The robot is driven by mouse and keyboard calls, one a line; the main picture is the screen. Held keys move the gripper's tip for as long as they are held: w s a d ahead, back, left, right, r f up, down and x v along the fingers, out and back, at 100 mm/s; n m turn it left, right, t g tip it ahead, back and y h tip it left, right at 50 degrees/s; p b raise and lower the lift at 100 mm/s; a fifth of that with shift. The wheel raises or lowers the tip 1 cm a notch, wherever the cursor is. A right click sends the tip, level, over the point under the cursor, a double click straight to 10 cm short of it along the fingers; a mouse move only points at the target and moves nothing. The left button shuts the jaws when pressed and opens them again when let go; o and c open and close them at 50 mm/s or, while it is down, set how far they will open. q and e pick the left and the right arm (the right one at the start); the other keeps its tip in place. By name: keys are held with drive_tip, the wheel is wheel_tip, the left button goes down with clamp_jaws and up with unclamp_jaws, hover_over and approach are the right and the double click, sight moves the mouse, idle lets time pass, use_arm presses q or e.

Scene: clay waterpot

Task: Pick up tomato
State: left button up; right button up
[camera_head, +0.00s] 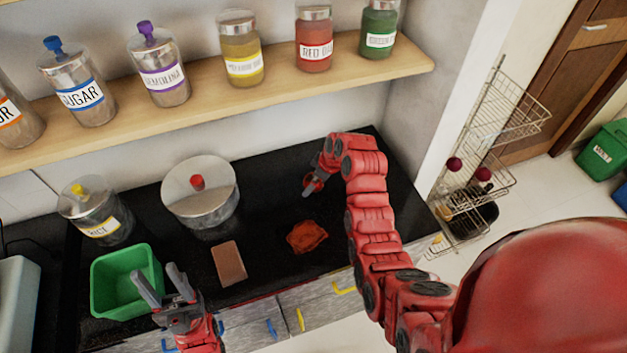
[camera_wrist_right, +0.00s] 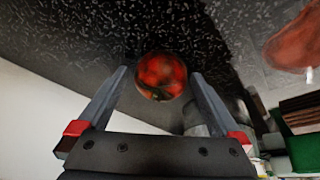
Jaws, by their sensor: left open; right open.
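The tomato (camera_wrist_right: 160,76) is round and red with a dark green patch. In the right wrist view it shows in line with the gap between the fingertips of my right gripper (camera_wrist_right: 158,74), which is open. Whether the fingers reach around it or stop short of it, I cannot tell. In the head view my right gripper (camera_head: 311,185) is low over the back of the black counter, and the tomato cannot be told apart from it. My left gripper (camera_head: 162,284) is open and empty near the counter's front edge, beside the green bin.
A shelf (camera_head: 215,85) of jars hangs above. A wire rack (camera_head: 490,130) stands at right.

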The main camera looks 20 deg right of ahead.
drive_tip(key=c, duration=1.3)
drive_tip(key=shift+c, duration=0.2)
